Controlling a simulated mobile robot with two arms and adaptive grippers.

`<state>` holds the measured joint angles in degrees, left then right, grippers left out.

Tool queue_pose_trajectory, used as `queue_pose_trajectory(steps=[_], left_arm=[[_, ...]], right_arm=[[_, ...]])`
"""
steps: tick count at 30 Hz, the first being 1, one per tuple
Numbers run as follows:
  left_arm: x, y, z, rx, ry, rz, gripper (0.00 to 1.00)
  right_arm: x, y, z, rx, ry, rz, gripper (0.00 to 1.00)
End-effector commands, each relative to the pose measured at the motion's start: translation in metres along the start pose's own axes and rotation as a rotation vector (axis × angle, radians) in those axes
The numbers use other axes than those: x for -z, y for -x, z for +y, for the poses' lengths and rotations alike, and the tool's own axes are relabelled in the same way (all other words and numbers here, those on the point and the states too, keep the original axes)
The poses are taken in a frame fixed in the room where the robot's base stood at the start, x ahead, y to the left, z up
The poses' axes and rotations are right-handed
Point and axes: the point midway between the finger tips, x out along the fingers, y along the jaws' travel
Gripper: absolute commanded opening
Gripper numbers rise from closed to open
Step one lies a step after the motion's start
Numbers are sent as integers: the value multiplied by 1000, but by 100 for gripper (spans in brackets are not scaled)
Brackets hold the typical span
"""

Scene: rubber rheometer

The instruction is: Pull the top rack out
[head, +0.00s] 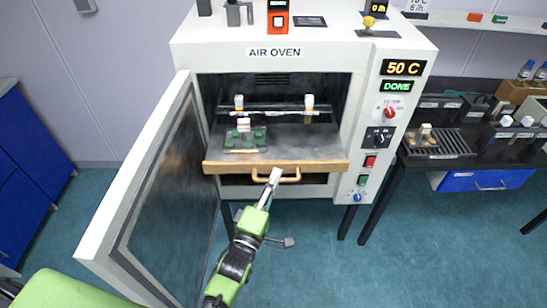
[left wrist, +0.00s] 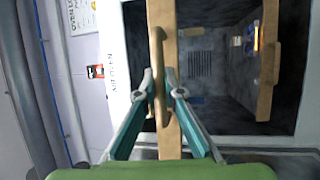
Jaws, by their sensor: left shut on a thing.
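The air oven (head: 300,60) stands open, its door (head: 150,190) swung out to the left. The top rack (head: 310,145) has a wooden front bar (head: 220,168) and a curved wooden handle (head: 290,179). My left gripper (head: 273,178) is shut on that handle. In the left wrist view the handle (left wrist: 158,60) lies between my two fingertips (left wrist: 159,85). The bar stands nearer to the wrist camera than a second wooden bar (left wrist: 267,60), which is deeper in the oven. A small plate with green discs (head: 245,140) lies on the rack's left side. My right gripper is not in view.
White-capped items (head: 309,104) stand at the back of the oven. The control panel reads 50 C (head: 403,68) and DONE. A dark bench (head: 480,150) with a slotted holder and bottles is at right. The floor (head: 320,260) in front is mostly clear.

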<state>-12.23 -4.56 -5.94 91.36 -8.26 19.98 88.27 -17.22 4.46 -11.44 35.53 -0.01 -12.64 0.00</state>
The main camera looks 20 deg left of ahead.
Motion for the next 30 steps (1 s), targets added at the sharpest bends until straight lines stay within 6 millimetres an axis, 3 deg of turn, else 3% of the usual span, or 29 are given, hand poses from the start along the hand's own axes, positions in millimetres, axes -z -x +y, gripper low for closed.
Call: queue_pose_trajectory(steps=[6, 12, 19, 30], left_arm=[[-19, 47, 10, 6, 2, -1, 0], [-32, 78, 16, 4, 0, -1, 0], [-39, 95, 19, 1, -1, 0, 0], [-41, 99, 19, 2, -1, -2, 0]], right_arm=[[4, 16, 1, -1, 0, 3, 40], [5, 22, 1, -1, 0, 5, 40], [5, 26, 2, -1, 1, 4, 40], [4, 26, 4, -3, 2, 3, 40]])
